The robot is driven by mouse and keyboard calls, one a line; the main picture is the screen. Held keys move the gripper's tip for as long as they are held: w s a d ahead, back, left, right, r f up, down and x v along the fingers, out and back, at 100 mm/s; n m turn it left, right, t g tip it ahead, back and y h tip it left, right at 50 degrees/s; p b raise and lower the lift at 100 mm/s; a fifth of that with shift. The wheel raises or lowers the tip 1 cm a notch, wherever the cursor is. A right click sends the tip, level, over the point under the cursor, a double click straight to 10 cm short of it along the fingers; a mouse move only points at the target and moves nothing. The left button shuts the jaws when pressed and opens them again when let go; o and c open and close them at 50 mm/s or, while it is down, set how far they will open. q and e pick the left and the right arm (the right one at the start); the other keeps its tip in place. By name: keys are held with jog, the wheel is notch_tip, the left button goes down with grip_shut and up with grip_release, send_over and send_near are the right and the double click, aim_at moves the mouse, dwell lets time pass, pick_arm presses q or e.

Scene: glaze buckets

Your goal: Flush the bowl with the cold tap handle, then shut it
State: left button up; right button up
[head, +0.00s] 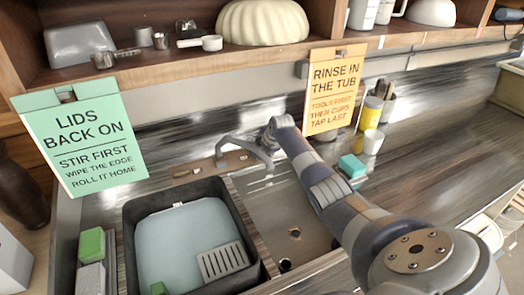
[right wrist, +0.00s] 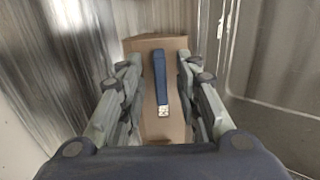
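In the right wrist view, a blue tap handle (right wrist: 160,78) with a pale end stands on a brown tap plate (right wrist: 151,123). My right gripper (right wrist: 159,70) is open, with its fingers on either side of the handle and gaps visible to both. In the head view, the tap's brown plate (head: 190,173) and grey spout (head: 241,143) are at the back of the sink; my right arm reaches there and its fingers are hard to make out. The steel sink bowl (head: 284,210) has a drain and is partly hidden by my arm. My left gripper is out of view.
A dark tub (head: 129,237) with pale liquid and a slotted piece is left of the bowl. Green sponge blocks (head: 92,244) are at far left. A teal block (head: 352,165) and a yellow bottle (head: 370,113) stand on the right counter. Signs hang from the shelf.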

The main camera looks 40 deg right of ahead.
grip_shut()
jog(key=shift+f, duration=0.1)
dwell(0.3)
jog(key=shift+n+b, duration=1.15)
jog(key=shift+n, duration=0.05)
jog(key=n+b, duration=0.2)
jog(key=n, duration=0.1)
jog(key=shift+w+n, duration=0.15)
jog(key=shift+n, duration=0.25)
jog(key=n+b, duration=0.2)
jog(key=n, duration=0.2)
jog(key=shift+w, duration=0.1)
jog(key=n, duration=0.3)
jog(key=n+b, duration=0.1)
jog(key=shift+w+a+r+n, duration=0.1)
jog(key=shift+a+r+n, duration=0.05)
jog(key=shift+r+n, duration=0.15)
